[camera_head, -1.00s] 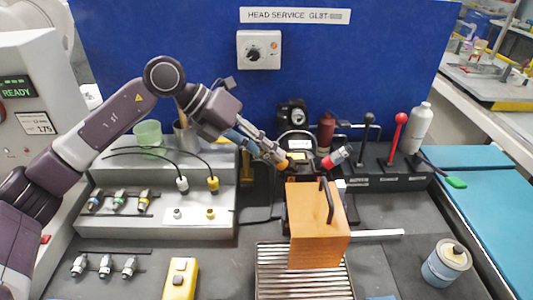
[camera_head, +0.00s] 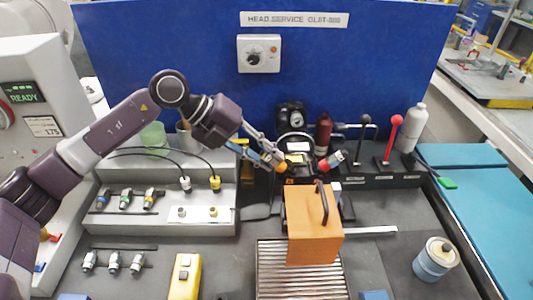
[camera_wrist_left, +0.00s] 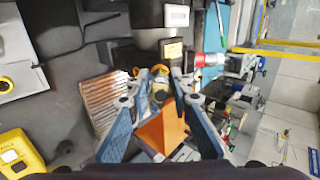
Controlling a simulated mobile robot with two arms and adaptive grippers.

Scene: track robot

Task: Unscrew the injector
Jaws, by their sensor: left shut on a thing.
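My left gripper (camera_head: 281,166) reaches in from the left behind the orange block. In the left wrist view its blue fingers (camera_wrist_left: 160,90) are closed around a small yellow and grey cylindrical part, which looks like the injector (camera_wrist_left: 160,86). In the head view its yellow-orange end (camera_head: 283,168) shows at the fingertips, beside the dark machine head (camera_head: 296,146). I cannot tell whether its thread is still engaged. My right gripper is not in view.
An orange block with a black handle (camera_head: 312,235) stands just in front of the gripper, above a ribbed metal tray (camera_head: 300,285). A red-tipped connector (camera_head: 330,161) is close on the right. Several injectors (camera_head: 125,199) sit in the grey rack at left.

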